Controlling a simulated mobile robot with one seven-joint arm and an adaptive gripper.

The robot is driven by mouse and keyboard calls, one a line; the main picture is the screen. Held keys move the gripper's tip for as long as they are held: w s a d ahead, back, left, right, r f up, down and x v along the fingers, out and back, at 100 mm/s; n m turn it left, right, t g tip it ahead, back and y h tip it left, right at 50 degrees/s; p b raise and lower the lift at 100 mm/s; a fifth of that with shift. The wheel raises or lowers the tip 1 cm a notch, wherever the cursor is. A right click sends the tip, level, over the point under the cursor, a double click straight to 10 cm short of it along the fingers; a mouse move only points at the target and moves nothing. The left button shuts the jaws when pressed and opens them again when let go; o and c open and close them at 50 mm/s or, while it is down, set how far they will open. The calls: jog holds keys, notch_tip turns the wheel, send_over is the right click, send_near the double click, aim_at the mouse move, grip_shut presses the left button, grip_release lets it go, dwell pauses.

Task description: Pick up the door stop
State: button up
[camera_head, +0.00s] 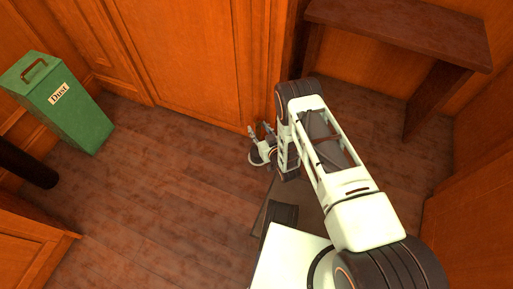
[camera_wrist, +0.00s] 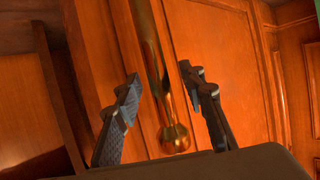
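My gripper (camera_head: 259,131) is low in front of the wooden panelling in the head view. In the wrist view my gripper (camera_wrist: 160,79) has its two dark fingers spread apart, with nothing held. Between and beyond them shows a shiny brass rod (camera_wrist: 151,45) with a rounded knob at its lower end. It may be the door stop, but I cannot tell for sure. A gap shows between the knob and each finger. The brass rod cannot be made out in the head view, where the gripper and arm cover that area.
A green bin (camera_head: 75,105) labelled "Dust" stands at the left by the wall. A dark wooden bench or shelf (camera_head: 400,28) is at the upper right. Wood panelling (camera_head: 190,60) rises close beyond my gripper. The plank floor (camera_head: 165,190) left of my arm is clear.

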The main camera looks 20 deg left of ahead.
jog(key=shift+w+a+f, duration=0.1)
jog(key=shift+w, duration=0.05)
grip_shut()
dwell(0.4)
jog(key=shift+w+a+r, duration=0.1)
jog(key=shift+r, duration=0.1)
